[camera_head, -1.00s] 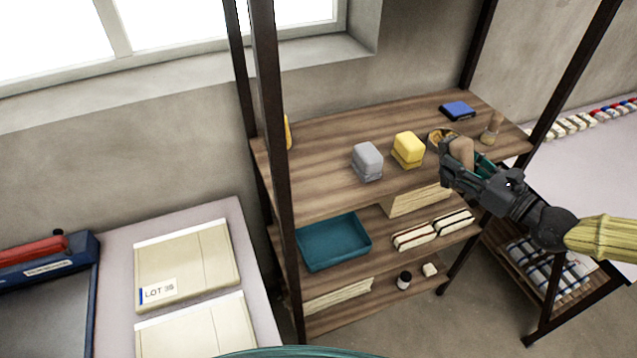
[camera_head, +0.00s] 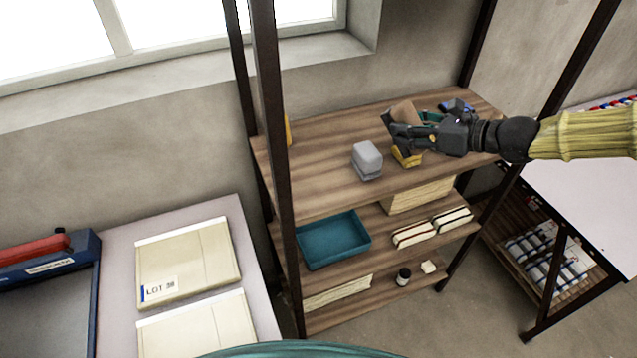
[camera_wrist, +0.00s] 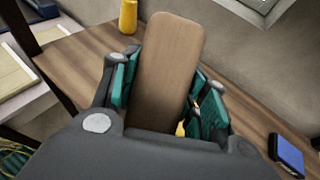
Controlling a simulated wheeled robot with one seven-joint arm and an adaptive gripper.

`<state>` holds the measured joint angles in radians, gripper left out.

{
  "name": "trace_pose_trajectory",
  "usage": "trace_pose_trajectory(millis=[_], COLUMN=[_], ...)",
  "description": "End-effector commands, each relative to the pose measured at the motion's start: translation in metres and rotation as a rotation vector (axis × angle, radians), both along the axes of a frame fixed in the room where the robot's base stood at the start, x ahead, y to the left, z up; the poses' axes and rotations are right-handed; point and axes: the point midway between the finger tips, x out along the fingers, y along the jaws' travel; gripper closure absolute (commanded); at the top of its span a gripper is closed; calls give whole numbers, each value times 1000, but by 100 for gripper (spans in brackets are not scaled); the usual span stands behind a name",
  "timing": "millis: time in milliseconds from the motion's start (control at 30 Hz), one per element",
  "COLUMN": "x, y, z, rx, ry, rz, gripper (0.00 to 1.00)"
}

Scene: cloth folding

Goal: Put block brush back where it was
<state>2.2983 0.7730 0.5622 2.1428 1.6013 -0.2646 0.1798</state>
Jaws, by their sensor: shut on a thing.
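The block brush (camera_head: 403,112) shows as a tan wooden block, tilted, in my gripper above the top shelf. My gripper (camera_head: 402,126) is shut on it. In the wrist view the brush (camera_wrist: 168,62) stands up between the teal finger pads, its flat wooden face toward the camera. Its bristles cannot be made out. My gripper is over the yellow block (camera_head: 407,158) in the picture and partly hides it. The grey block (camera_head: 367,160) stands to the left, clear of my gripper.
The wooden top shelf (camera_head: 320,170) is bare at the left. A blue box (camera_wrist: 288,153) lies toward the right, and a yellow bottle (camera_wrist: 128,16) stands at the far left end. A dark post (camera_head: 266,120) rises at the left front. A teal tray (camera_head: 333,240) sits below.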

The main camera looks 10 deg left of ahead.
Motion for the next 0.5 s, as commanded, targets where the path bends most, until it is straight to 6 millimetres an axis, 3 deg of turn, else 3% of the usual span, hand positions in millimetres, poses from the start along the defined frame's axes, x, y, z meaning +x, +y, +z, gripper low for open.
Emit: trace_pose_trajectory(millis=[500], x=[5], y=[74], z=[6], rx=[-140], ry=[72], rz=[20], gripper=[75])
